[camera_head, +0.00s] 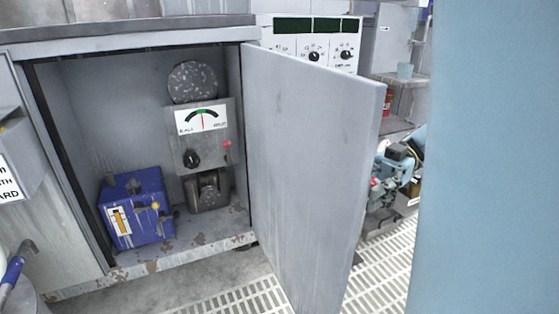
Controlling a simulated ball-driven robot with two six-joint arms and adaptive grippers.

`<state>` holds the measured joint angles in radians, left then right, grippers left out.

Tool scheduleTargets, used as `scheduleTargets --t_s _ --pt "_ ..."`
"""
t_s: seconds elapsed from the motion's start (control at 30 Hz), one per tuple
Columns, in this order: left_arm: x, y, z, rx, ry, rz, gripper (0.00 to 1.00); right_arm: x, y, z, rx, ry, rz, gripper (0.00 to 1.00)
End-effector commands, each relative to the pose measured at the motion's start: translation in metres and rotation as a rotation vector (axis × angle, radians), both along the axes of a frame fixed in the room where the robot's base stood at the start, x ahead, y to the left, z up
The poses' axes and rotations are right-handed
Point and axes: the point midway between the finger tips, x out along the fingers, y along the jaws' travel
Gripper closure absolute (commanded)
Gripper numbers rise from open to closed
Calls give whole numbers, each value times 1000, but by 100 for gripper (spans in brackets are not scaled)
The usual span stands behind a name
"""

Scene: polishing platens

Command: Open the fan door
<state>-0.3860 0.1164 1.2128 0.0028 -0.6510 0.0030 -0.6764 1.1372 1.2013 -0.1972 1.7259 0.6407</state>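A grey cabinet door (308,170) stands swung wide open, hinged at the right side of the cabinet opening; I take it for the fan door, though no fan shows. The cabinet (75,108) is open to view, with scuffed grey walls and a rusty floor. My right gripper (392,172) appears to be the small light-blue and dark assembly beyond the door's free edge. It is partly hidden, and I cannot tell whether it touches the door or how its fingers stand. My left gripper is not in view.
Inside the cabinet are a blue box (138,210) and a grey gauge unit (203,150). A white control panel (312,45) stands behind the door. A large plain light-blue surface fills the right edge. Grating (378,265) covers the floor.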

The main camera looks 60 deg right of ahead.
Motion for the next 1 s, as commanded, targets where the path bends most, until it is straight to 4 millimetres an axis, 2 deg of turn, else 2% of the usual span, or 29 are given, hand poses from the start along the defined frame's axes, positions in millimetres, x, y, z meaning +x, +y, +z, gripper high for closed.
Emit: scheduleTargets --t_s 0.2,0.4,0.6,1.0 --pt "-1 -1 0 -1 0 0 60 -9 -33 -1 -3 -2 -5 62" --pt "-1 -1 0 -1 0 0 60 -16 -55 0 -3 -2 -4 62" --pt "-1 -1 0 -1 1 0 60 -20 -63 -1 1 1 -5 62" --pt "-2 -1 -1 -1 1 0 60 -21 -63 -2 4 0 -5 62"
